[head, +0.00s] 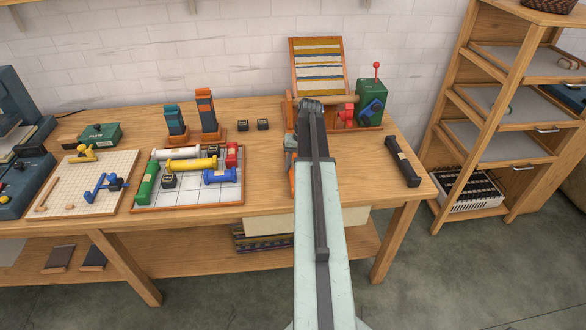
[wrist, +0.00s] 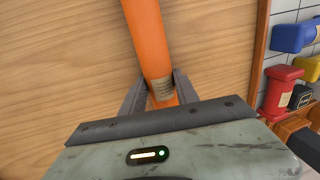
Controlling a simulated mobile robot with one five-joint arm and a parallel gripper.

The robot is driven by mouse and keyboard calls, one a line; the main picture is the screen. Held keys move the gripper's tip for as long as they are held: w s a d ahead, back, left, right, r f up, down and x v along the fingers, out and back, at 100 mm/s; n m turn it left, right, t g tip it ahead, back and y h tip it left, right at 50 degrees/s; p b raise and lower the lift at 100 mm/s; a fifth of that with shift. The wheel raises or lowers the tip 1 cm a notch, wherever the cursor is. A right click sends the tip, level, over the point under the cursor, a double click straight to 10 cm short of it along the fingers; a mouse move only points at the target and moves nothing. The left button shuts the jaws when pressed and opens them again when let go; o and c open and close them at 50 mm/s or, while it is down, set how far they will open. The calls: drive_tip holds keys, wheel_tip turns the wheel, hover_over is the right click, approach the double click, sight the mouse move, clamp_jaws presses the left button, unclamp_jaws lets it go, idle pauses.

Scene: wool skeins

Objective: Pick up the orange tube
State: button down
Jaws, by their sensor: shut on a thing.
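The orange tube (wrist: 147,35) runs up from between the jaws in the wrist view, with a pale printed label near the grip. My gripper (wrist: 160,88) is shut on it, one grey finger on each side of the label. Wood grain fills the background behind the tube; I cannot tell whether the tube touches it. In the head view my arm hides most of the gripper, and only a sliver of orange (head: 291,180) shows left of the arm at the table's front edge.
A gridded tray (head: 215,198) with green, white, yellow, blue and red tubes lies left of my arm. A pegboard (head: 70,200) is further left. A loom-like frame (head: 318,72) and a green box (head: 370,103) stand behind. A dark bar (head: 402,162) lies right; bare wood surrounds it.

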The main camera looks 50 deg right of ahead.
sight(293, 165)
drive_tip(key=shift+r+p, duration=0.4)
wheel_tip(293, 165, up, 3)
drive_tip(key=p, duration=0.3)
drive_tip(key=s+a, duration=0.3)
drive_tip(key=a, duration=0.1)
drive_tip(key=s+a, duration=0.2)
drive_tip(key=a, duration=0.2)
drive_tip(key=s+a+r+p, duration=0.1)
drive_tip(key=s+a, duration=0.2)
drive_tip(key=a, duration=0.1)
drive_tip(key=shift+s+a, duration=0.15)
drive_tip(key=shift+s, duration=0.15)
drive_tip(key=shift+s+a+r, duration=0.1)
drive_tip(key=shift+s+a, duration=0.15)
drive_tip(key=shift+a, duration=0.15)
